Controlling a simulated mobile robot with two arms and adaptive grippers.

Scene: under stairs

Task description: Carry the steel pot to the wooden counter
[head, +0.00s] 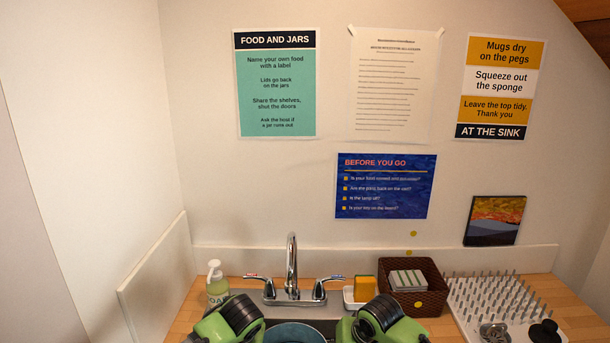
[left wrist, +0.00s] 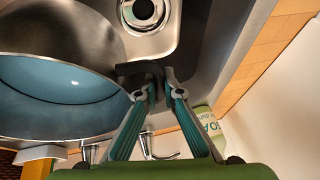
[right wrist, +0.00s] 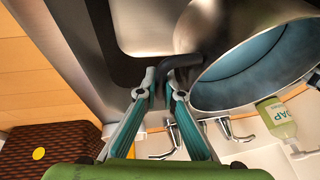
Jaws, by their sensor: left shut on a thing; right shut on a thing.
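The steel pot (head: 293,334) shows at the bottom of the head view, between my two grippers, with its pale blue inside visible. In the left wrist view the pot (left wrist: 60,110) fills the left side, and my left gripper (left wrist: 155,80) is shut on its dark side handle (left wrist: 138,70). In the right wrist view the pot (right wrist: 250,60) is at the upper right, and my right gripper (right wrist: 165,78) is shut on the other dark handle (right wrist: 182,61). The wooden counter (head: 190,309) surrounds the sink. The pot's underside is hidden.
The steel sink (left wrist: 190,35) with its drain (left wrist: 143,11) lies by the pot. A faucet (head: 291,266), soap bottle (head: 217,286), yellow sponge (head: 364,288), brown basket (head: 420,300) and spiked drying rack (head: 490,296) stand along the back. The wall is close behind.

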